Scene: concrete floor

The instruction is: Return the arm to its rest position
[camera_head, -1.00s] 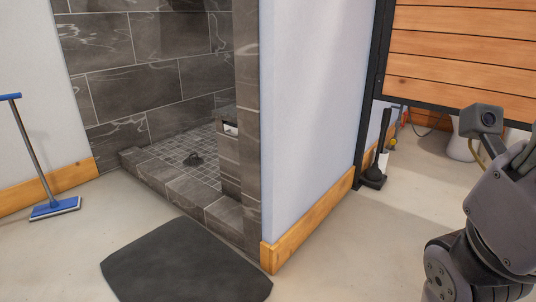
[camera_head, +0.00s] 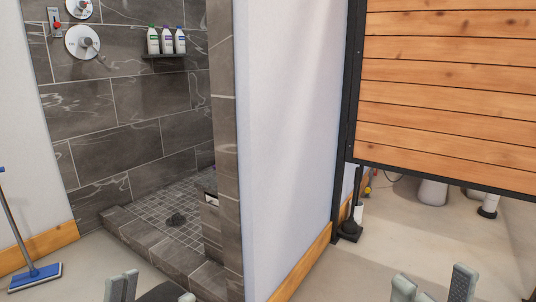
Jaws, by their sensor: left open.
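My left gripper (camera_head: 153,291) shows only by its grey fingertips at the bottom edge, left of centre. The tips stand apart with nothing seen between them, above the floor in front of the shower. My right gripper (camera_head: 433,287) also shows only by its fingertips at the bottom edge, right of centre. They are apart and look empty. Both arms and the gripper bodies are below the picture.
A dark mat (camera_head: 162,292) lies behind the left fingertips. The tiled shower (camera_head: 135,242) is at left, with a blue mop (camera_head: 36,277) beside it. A white wall (camera_head: 290,130) and wooden partition (camera_head: 440,100) stand at right. A black brush holder (camera_head: 350,229) is by the wall.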

